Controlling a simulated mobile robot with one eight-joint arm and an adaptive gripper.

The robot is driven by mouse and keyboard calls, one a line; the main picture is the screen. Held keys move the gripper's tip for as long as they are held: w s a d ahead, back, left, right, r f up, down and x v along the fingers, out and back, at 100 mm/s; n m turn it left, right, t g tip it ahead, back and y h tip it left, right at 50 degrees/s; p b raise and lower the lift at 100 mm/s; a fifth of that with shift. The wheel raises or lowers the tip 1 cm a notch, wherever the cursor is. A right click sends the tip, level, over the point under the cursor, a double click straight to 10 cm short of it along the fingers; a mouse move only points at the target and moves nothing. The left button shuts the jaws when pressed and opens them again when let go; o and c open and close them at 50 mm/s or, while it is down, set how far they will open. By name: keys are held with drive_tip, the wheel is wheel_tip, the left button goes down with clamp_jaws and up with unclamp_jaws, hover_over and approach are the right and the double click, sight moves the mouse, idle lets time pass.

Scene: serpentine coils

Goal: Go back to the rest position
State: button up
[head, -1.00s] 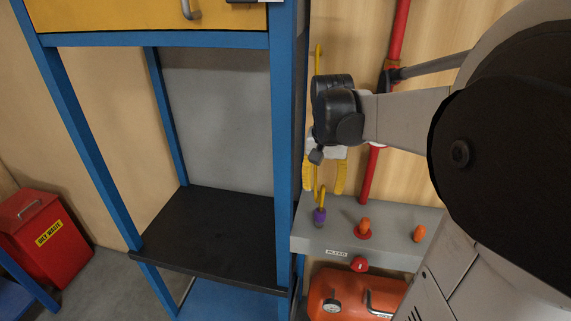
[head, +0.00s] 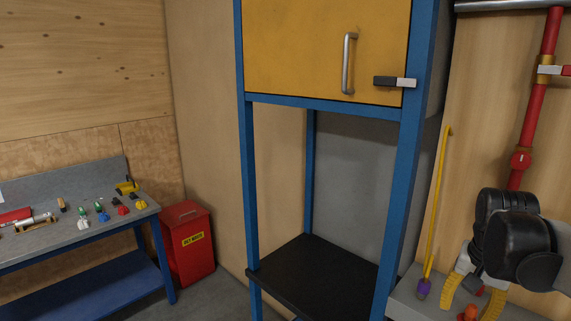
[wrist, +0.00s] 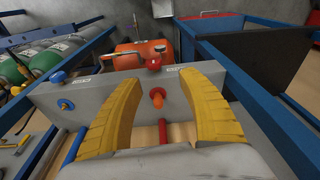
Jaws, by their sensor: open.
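My gripper (head: 476,291) is at the lower right of the head view, its yellow curved fingers pointing down over the grey ledge by the red pipe. In the wrist view my gripper (wrist: 160,115) shows two yellow fingers spread wide apart with nothing held between them. An orange plug-like fitting (wrist: 157,97) on the grey block shows in the gap between the fingers, apart from both. It also shows in the head view (head: 469,313), low by the fingers.
A blue frame (head: 408,150) with a yellow cabinet door (head: 300,50) and a black shelf (head: 318,275) stands left of my arm. A yellow rod with a purple end (head: 424,287) is close by. A red waste bin (head: 190,245) and a workbench (head: 75,235) are further left.

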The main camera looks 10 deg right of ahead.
drive_tip(key=s+a+f+n+t+b, duration=0.1)
drive_tip(key=a+f+n+b, duration=0.3)
drive_tip(key=a+f+b, duration=0.6)
drive_tip(key=s+a+f+n+t+y+b, duration=0.1)
drive_tip(key=a+f+n+t+b, duration=0.3)
drive_tip(key=a+f+b, duration=0.7)
wheel_tip(320, 180, down, 3)
drive_tip(key=shift+s+a+r+n+t+b, duration=0.15)
drive_tip(key=shift+s+a+n+t+b, duration=0.15)
drive_tip(key=shift+s+a+n, duration=0.2)
